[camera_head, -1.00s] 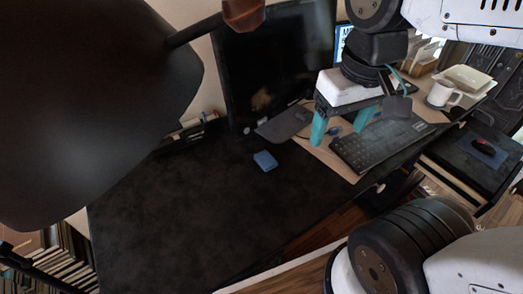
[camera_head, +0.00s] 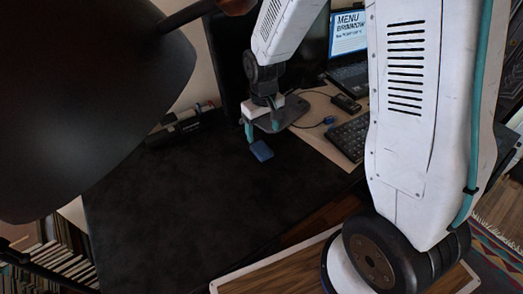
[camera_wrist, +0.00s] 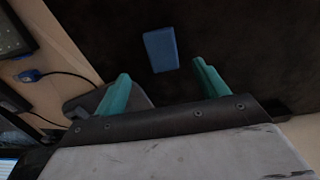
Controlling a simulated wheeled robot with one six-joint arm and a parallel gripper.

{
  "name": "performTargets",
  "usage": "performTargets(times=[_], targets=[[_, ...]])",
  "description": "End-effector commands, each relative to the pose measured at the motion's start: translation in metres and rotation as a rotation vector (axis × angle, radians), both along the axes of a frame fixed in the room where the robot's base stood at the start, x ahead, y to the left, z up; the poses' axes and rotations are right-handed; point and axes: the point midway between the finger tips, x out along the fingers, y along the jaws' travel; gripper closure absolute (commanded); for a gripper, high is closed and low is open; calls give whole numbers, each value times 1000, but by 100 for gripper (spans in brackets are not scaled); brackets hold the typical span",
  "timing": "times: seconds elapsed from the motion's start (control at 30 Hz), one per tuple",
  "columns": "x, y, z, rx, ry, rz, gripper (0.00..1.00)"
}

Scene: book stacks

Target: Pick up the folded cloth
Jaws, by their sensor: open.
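The folded cloth (camera_head: 261,151) is a small blue rectangle lying on the dark desk mat. In the wrist view the cloth (camera_wrist: 161,49) lies ahead of the fingertips, between their lines and a little apart from them. My gripper (camera_head: 262,128) is just behind and above the cloth in the head view, fingers pointing down. In the wrist view its two teal fingers (camera_wrist: 160,82) are spread with nothing between them. Part of the gripper's far finger is hidden in the head view.
The dark mat (camera_head: 180,215) is clear in front and to the left. A keyboard (camera_head: 350,137) and a small blue item (camera_head: 329,120) with a cable are to the right. A monitor stands behind. A tray with pens (camera_head: 184,122) is at the back left. A large dark lamp shade (camera_head: 90,90) fills the upper left.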

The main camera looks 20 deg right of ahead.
Motion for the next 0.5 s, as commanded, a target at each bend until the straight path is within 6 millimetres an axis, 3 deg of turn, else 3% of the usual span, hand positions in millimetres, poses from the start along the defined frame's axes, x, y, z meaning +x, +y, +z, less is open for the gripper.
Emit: performTargets(times=[0.5], targets=[[1, 5, -67, 0, 5, 0, 27]])
